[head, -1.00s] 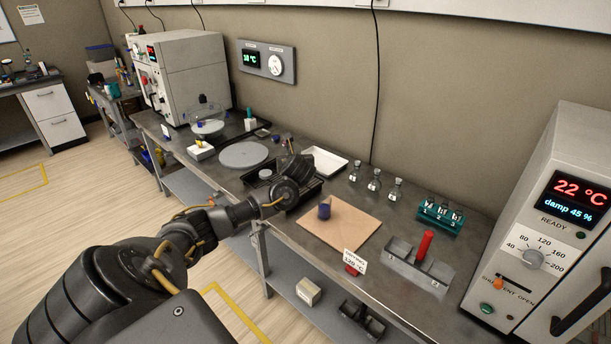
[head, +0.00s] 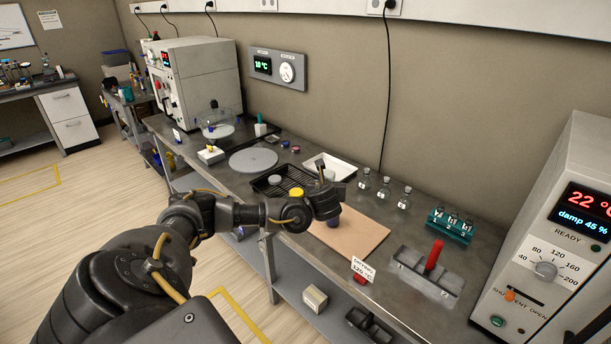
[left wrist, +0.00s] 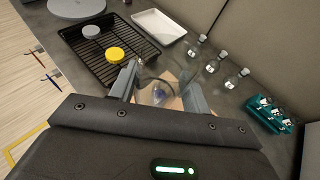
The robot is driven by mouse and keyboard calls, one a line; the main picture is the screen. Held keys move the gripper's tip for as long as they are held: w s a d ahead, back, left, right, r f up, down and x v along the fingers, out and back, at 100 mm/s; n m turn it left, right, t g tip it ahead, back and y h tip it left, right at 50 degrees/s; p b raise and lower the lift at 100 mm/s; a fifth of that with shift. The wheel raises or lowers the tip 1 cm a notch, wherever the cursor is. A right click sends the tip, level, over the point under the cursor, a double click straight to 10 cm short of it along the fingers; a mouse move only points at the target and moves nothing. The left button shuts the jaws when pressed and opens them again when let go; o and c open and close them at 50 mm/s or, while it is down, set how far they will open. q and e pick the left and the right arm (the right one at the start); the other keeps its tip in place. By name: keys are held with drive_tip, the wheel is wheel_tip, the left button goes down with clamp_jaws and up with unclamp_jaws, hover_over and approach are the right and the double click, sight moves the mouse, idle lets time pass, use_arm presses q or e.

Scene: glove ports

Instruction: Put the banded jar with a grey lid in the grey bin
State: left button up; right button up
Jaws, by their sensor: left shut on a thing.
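My left gripper (head: 327,203) is above the tan board (head: 362,236), and its fingers (left wrist: 158,86) show in the left wrist view. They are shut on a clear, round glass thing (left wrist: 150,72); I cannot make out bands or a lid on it. A small dark blue cup (head: 333,222) shows below the gripper, apparently on the board. A grey round lid-like disc (head: 275,180) and a yellow one (head: 296,192) are on the black rack. My right gripper is out of view.
A white tray (head: 335,162) lies behind the black rack (head: 262,187). Several small flasks (head: 384,188) and a teal vial holder (head: 450,225) stand along the back. A small sign (head: 362,268) is at the front edge. An oven-like machine (head: 550,230) is at the right.

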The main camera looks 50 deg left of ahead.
use_arm(q)
drive_tip(key=s+d+r+m+t+h+b, duration=0.1)
drive_tip(key=s+d+r+m+t+h, duration=0.15)
drive_tip(key=d, duration=0.85)
drive_tip(key=s+d+r+m+t+h+b, duration=0.1)
drive_tip(key=d+r+m+h, duration=0.2)
drive_tip(key=d, duration=0.9)
drive_tip(key=s+d+f+m+h+b, duration=0.2)
drive_tip(key=s+d+f+b, duration=0.3)
drive_tip(key=b, duration=0.3)
drive_tip(key=shift+s+d+f+h, duration=0.3)
drive_tip(key=shift+s+d+h, duration=0.1)
drive_tip(key=shift+h, duration=0.15)
